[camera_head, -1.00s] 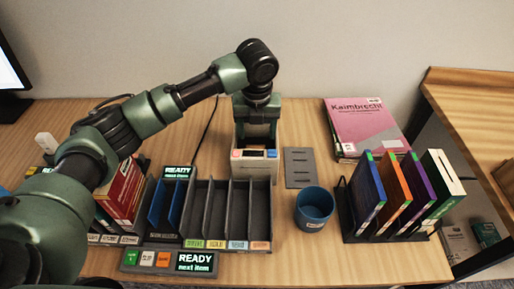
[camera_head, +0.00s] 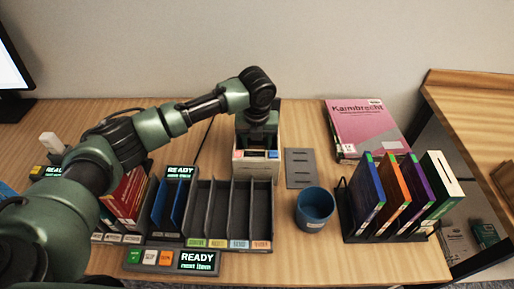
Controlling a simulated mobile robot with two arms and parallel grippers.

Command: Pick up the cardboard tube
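My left gripper (camera_head: 257,140) points straight down at the white box (camera_head: 255,171) near the middle of the desk, with its fingers at or inside the box's opening. Its fingertips are too dark and covered to show whether they are open or shut. I cannot make out a cardboard tube; the inside of the box is mostly hidden by the gripper. My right gripper is not in view.
A dark sorter rack (camera_head: 221,243) with several slots stands in front of the box. A grey slotted plate (camera_head: 299,168), blue cup (camera_head: 314,208), pink book (camera_head: 364,126) and book rack (camera_head: 352,239) lie to the right. Bare desk shows behind the box.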

